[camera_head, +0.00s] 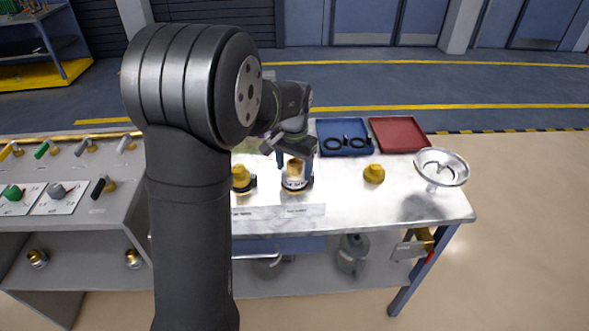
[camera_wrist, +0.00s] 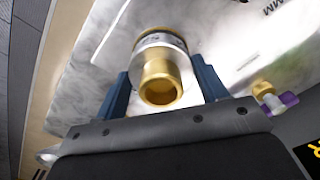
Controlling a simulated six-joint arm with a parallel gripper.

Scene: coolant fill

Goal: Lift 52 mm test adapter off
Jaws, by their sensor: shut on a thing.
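The test adapter (camera_head: 294,183), a brass neck with a pale labelled band, stands upright over a dark ring on the white bench block. In the wrist view the adapter (camera_wrist: 161,78) shows its brass open end towards me and a silver collar with blurred lettering. My gripper (camera_head: 296,168) comes down over it in the head view. In the wrist view the blue fingers of my gripper (camera_wrist: 160,66) sit on both sides of the collar, shut on it. I cannot tell whether the adapter's base touches its seat.
A second brass adapter (camera_head: 241,178) stands close to the left. A yellow cap (camera_head: 374,174), a metal funnel (camera_head: 442,168), a blue tray (camera_head: 345,150) with black rings and a red tray (camera_head: 399,134) are to the right. Bench surface between them is clear.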

